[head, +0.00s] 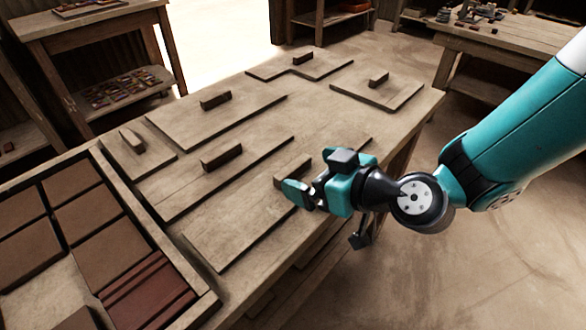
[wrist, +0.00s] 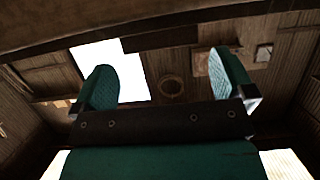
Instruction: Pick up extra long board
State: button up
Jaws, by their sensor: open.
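Several flat wooden boards with block handles lie on the wooden table (head: 330,110) in the head view. The frontmost board (head: 235,225) looks the longest and runs diagonally along the near edge. Its far part and part of its handle (head: 287,168) are hidden behind my gripper (head: 298,187). My gripper is open and empty, in front of this handle in the picture; I cannot tell the gap or whether they touch. In the wrist view my two teal fingers (wrist: 165,78) stand wide apart with nothing between them, and no board shows there.
Other boards lie behind: a middle board (head: 185,192), a back board (head: 185,120), a small board (head: 125,160) and a far-right board (head: 375,95). A tray (head: 165,245) of brown tiles stands at left. The floor (head: 480,270) at right is clear.

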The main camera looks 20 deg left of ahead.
aim_at(295, 167)
jog(key=p+x, duration=0.1)
jog(key=x, duration=0.1)
jog(key=p+x, duration=0.1)
jog(key=shift+w+a+r+p, duration=0.1)
jog(key=shift+a+r+p, duration=0.1)
jog(key=shift+a+p, duration=0.15)
jog(key=shift+w+a+f, duration=0.15)
jog(key=shift+a+f, duration=0.1)
jog(key=shift+f, duration=0.1)
jog(key=shift+r, duration=0.15)
jog(key=c, duration=0.9)
